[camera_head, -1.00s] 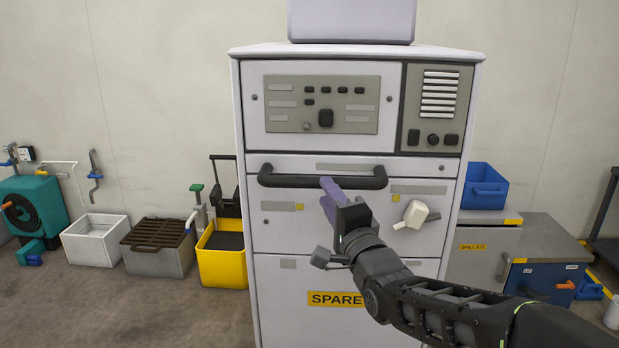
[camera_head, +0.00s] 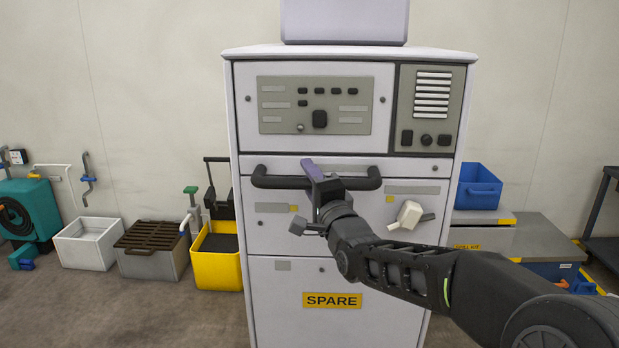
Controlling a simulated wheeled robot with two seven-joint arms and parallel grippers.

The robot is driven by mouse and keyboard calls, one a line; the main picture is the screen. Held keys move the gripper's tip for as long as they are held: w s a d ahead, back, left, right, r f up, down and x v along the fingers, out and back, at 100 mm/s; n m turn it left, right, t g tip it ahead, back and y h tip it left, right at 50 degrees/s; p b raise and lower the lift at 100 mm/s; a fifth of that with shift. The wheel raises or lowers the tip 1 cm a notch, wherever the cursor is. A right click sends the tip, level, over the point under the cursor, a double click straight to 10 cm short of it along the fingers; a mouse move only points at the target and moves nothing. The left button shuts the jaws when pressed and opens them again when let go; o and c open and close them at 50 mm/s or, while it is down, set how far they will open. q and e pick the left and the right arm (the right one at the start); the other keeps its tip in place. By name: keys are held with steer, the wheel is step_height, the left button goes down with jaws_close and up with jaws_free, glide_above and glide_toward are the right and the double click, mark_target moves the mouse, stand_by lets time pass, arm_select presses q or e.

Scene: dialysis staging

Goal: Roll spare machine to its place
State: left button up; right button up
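The spare machine (camera_head: 290,300) is a tall pale cabinet with a yellow SPARE label and a control panel on top. A black bar handle (camera_head: 279,182) runs across its front. My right gripper (camera_head: 313,172), with purple fingers, is at the middle of this handle. Its fingers overlap the bar, and the hand hides part of it. I cannot tell whether the fingers are closed around the bar or only in front of it. My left gripper is not in view.
On the left by the wall stand a teal hose reel (camera_head: 28,211), a white bin (camera_head: 88,246), a grated grey box (camera_head: 155,263) and a yellow bucket (camera_head: 217,272). On the right are a blue bin (camera_head: 479,188), grey cabinets and a dark rack (camera_head: 603,225). Floor at front left is clear.

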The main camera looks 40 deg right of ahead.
steer(key=shift+c, duration=0.3)
jaws_close()
stand_by(1.1)
